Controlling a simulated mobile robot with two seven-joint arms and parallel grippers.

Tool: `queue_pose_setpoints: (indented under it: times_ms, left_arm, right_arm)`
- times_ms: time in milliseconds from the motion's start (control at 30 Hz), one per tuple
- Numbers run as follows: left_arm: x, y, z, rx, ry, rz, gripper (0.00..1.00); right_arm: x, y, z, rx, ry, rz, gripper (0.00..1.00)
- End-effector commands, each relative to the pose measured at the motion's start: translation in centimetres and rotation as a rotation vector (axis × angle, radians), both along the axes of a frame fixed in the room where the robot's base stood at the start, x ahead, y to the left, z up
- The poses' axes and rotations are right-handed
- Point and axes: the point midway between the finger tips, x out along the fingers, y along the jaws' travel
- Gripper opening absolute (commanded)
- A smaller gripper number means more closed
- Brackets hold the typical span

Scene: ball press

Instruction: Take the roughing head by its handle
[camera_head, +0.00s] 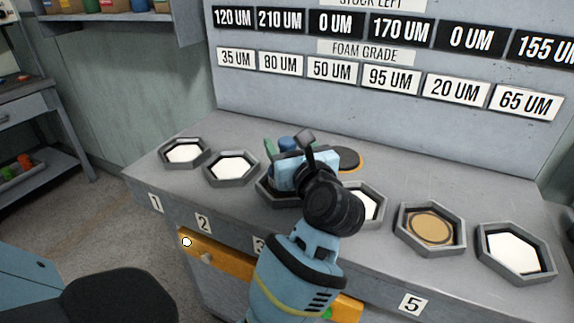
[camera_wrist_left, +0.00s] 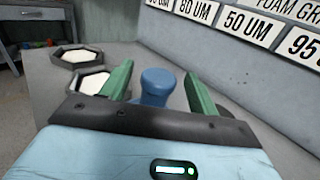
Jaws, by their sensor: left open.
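A blue rounded handle (camera_wrist_left: 157,86) stands upright between the two green fingers of my left gripper (camera_wrist_left: 158,92) in the left wrist view. The fingers are open, with a gap on each side of the handle. In the head view the handle (camera_head: 286,143) shows just behind my left gripper (camera_head: 284,150), whose wrist and body cover much of the area. What lies beneath the handle is hidden, so I cannot tell the head's working face. My right gripper is not in view.
Several hexagonal trays line the grey bench, some with white discs (camera_head: 232,167) and one with a tan disc (camera_head: 430,227). A dark disc with an orange rim (camera_head: 349,159) lies right of my gripper. A labelled wall panel (camera_head: 400,120) rises behind.

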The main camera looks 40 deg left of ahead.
Motion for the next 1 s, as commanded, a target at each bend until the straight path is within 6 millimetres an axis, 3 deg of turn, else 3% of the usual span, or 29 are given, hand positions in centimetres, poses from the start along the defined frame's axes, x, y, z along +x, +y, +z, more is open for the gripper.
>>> queue_pose_setpoints:
  times_ms: [300, 767, 1000]
  left_arm:
    - [0.01, 0.23, -0.02, 0.0, 0.0, -0.001, 0.6]
    - [0.01, 0.23, -0.03, 0.0, 0.0, -0.001, 0.0]
    - [0.01, 0.23, -0.03, 0.0, 0.0, -0.001, 0.0]
  right_arm:
    - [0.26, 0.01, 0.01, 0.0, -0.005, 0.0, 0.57]
    - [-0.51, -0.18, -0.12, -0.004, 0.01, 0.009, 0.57]
    - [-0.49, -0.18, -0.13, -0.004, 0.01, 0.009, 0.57]
